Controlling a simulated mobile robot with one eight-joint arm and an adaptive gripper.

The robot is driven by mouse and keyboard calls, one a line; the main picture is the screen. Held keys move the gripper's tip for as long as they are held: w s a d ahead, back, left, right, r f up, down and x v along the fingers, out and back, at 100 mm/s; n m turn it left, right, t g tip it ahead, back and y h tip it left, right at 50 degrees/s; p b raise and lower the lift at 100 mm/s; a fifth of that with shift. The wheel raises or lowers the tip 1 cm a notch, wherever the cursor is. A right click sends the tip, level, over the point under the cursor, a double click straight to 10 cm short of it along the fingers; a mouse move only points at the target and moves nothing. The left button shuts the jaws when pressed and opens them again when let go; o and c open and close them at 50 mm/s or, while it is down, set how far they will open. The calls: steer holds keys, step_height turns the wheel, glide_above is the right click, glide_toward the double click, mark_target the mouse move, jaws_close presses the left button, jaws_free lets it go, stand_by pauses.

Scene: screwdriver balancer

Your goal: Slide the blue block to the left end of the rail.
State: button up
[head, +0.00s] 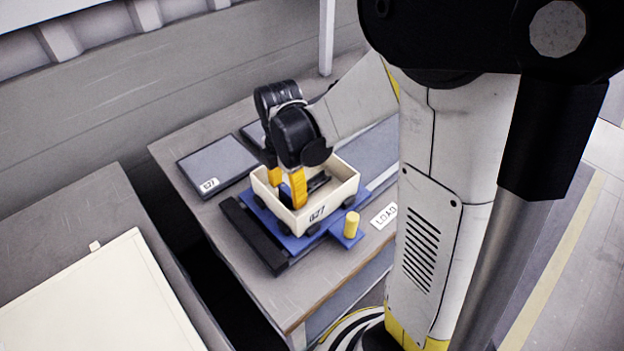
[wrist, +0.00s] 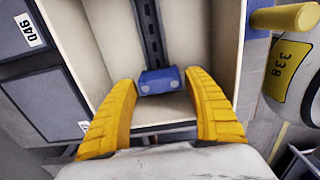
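A cream open box (head: 342,193) labelled 027 stands on a blue base on the table. The wrist view looks down into this box (wrist: 217,52), where a dark rail (wrist: 152,32) runs along the floor. The blue block (wrist: 160,80) sits at the rail's lower end in that view. My gripper (head: 286,190) reaches down into the box; in the wrist view, its yellow fingers (wrist: 160,88) are spread on either side of the block, with visible gaps. I cannot tell how deep the fingertips are relative to the block.
A yellow peg (head: 352,224) stands on a blue plate beside the box, near a LOAD label (head: 384,216). A black bar (head: 252,236) lies left of the box. A dark flat panel (head: 218,165) lies behind. The box walls surround my fingers closely.

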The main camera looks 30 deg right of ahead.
steer(key=shift+o, duration=0.3)
steer(key=shift+d, duration=0.1)
steer(key=shift+r, duration=0.15)
stand_by(0.4)
steer(key=shift+r+p, duration=0.8)
steer(key=shift+r, duration=0.1)
steer(key=r+p, duration=0.2)
steer(key=r, duration=0.1)
steer(key=r+p, duration=0.2)
steer(key=shift+w+d+r, duration=0.1)
steer(key=shift+d, duration=0.3)
